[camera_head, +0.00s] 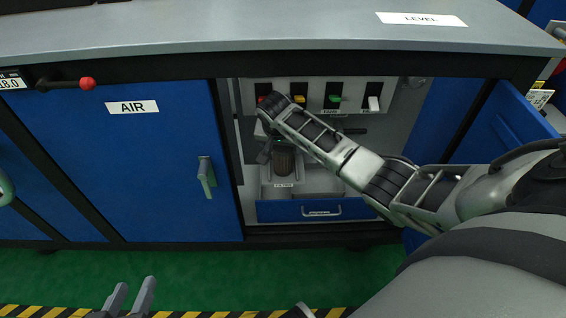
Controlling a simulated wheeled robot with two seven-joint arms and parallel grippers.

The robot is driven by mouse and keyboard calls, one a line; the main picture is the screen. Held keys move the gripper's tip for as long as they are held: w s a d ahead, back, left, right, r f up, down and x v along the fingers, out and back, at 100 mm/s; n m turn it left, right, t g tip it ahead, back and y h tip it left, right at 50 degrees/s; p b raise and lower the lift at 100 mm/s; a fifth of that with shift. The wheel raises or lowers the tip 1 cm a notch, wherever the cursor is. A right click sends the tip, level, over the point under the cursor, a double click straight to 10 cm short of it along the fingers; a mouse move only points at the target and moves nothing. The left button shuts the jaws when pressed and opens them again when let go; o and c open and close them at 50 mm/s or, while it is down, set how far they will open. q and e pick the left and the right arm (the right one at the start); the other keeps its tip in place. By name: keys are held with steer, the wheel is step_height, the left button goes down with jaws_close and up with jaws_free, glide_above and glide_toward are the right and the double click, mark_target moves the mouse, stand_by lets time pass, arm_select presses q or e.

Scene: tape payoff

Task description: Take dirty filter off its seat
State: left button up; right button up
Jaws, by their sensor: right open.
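A dark brownish cylinder (284,163), which looks like the dirty filter, stands upright in the open cabinet bay above a small white label (283,184). Its top is hidden behind my right arm's wrist. My right arm reaches in from the right, and its gripper (264,150) is open at the left side of the cylinder. I cannot tell whether the fingers touch it. The seat is mostly hidden by the arm and the cylinder. My left gripper (130,298) is at the bottom edge of the view, away from the cabinet, with its two fingers apart and nothing between them.
A blue drawer (300,210) with a handle closes the bay's bottom. Coloured switches (335,99) line the bay's back wall. A shut blue AIR door (150,170) stands left, an open blue door (508,125) right. The grey worktop (250,30) overhangs the bay.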

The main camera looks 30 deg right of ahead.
mark_target(283, 148)
steer(key=b+x, duration=0.2)
steer(key=x, duration=0.2)
steer(key=shift+s+d+f, duration=0.1)
steer(key=shift+d+f, duration=0.1)
arm_select(q)
steer(key=shift+d+r+t+h, duration=0.4)
steer(key=shift+r+t+h, duration=0.1)
steer(key=shift+r+t, duration=0.3)
arm_select(e)
steer(key=shift+c, duration=0.3)
steer(key=c, duration=1)
steer(key=shift+c, duration=0.2)
